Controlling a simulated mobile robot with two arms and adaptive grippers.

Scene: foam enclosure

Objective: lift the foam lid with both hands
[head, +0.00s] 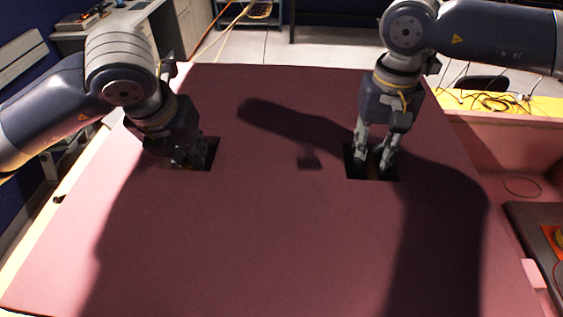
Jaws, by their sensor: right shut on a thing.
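The foam lid (285,235) is a wide, flat, dark pink sheet that fills the middle of the head view. It has two dark rectangular cut-outs, one on the left and one on the right. My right gripper (375,167) points down with its fingertips in the right cut-out (390,178) and is shut on the lid there. My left gripper (192,160) reaches down at the left cut-out (210,155). Its fingers are bunched and partly hidden by its own wrist, so I cannot tell whether they are open or shut.
To the right is an open pink foam compartment (525,150) with a dark grey item (540,225) in it. Yellow foam with loose cables (495,101) lies behind it. A desk and cabinets (185,25) stand at the back left. The lid's top is otherwise clear.

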